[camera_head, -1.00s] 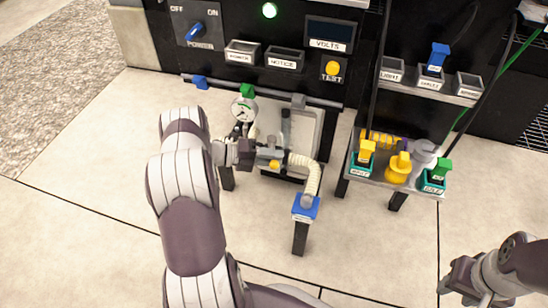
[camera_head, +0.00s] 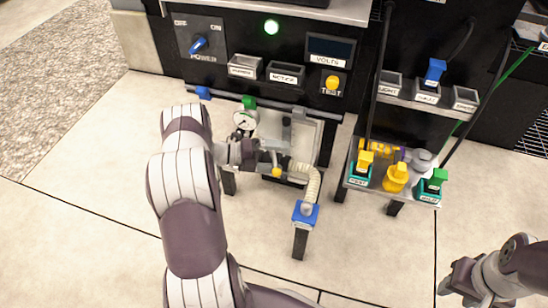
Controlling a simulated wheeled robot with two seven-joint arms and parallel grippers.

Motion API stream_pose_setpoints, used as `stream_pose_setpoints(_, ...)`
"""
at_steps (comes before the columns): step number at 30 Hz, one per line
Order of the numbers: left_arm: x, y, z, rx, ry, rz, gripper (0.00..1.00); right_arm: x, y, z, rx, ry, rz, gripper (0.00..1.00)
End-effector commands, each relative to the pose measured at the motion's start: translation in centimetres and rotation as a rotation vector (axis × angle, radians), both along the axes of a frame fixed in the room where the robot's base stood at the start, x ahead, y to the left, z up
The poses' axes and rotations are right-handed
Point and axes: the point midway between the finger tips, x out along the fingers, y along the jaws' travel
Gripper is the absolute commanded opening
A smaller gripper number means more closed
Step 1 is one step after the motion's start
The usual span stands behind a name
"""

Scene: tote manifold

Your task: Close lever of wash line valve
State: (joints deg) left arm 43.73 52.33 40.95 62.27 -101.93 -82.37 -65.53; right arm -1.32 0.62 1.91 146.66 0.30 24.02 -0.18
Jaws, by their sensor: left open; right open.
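A lever with a yellow tip (camera_head: 277,171) hangs from the pipework in front of the pale panel (camera_head: 304,140); its grey bar points down toward me. Beside it a ribbed cream hose (camera_head: 314,183) curves down to a blue fitting (camera_head: 306,212). My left gripper (camera_head: 265,151) is open, close to the lever on its left; whether it touches the lever is unclear. It hides part of the pipework. Blue (camera_head: 203,92) and green (camera_head: 249,102) handles sit on the upper pipe. No readable label shows which is the wash line valve. My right gripper (camera_head: 456,283) is open at lower right, far from the pipework.
A round gauge (camera_head: 244,119) stands left of the panel, close to my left forearm. A shelf (camera_head: 393,188) with yellow, teal and green fittings stands to the right.

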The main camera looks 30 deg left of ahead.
Motion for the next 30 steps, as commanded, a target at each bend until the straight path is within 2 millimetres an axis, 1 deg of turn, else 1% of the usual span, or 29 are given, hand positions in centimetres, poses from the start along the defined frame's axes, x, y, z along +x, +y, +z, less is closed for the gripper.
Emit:
stream_pose_setpoints(1, 0.1, -1.4, 2.3, -0.014, -0.010, -0.017, 0.76, 0.0, 0.0, 1.7, 0.000, 0.000, 0.000, 0.43)
stream_pose_setpoints(8, 0.2, -6.8, 5.3, -0.019, -0.002, -0.025, 0.75, 0.0, 0.0, 4.9, 0.000, 0.000, 0.000, 0.43)
stream_pose_setpoints(9, 0.3, -7.6, 5.7, -0.018, -0.001, -0.025, 0.76, 0.0, 0.0, 5.4, 0.000, 0.000, 0.000, 0.43)
stream_pose_setpoints(10, 0.3, -8.2, 6.1, -0.018, -0.003, -0.025, 0.74, 0.0, 0.0, 5.6, 0.000, 0.000, 0.000, 0.43)
stream_pose_setpoints(11, 0.4, -8.8, 6.4, -0.017, -0.005, -0.024, 0.48, 0.0, 0.0, 6.0, 0.000, 0.001, 0.000, 0.43)
stream_pose_setpoints(12, 0.4, -9.4, 6.7, -0.016, -0.004, -0.022, 0.36, 0.0, 0.0, 6.3, 0.000, 0.000, 0.000, 0.43)
stream_pose_setpoints(15, 0.5, -10.5, 7.1, -0.012, -0.005, -0.019, 0.36, 0.0, 0.0, 6.6, 0.000, 0.000, 0.000, 0.43)
stream_pose_setpoints(18, 0.6, -11.0, 7.1, -0.011, -0.005, -0.016, 0.36, 0.0, 0.0, 6.7, 0.000, 0.001, 0.000, 0.43)
stream_pose_setpoints(25, 0.6, -11.1, 6.9, -0.009, -0.006, -0.013, 0.36, 0.0, 0.0, 6.5, 0.000, 0.001, 0.000, 0.43)
stream_pose_setpoints(27, 0.6, -11.1, 6.9, -0.009, -0.006, -0.013, 0.41, 0.0, 0.0, 6.5, 0.000, 0.000, 0.000, 0.43)
stream_pose_setpoints(30, 0.6, -11.2, 6.3, -0.009, -0.007, -0.016, 0.41, 0.0, 0.0, 5.8, 0.000, 0.000, 0.000, 0.43)
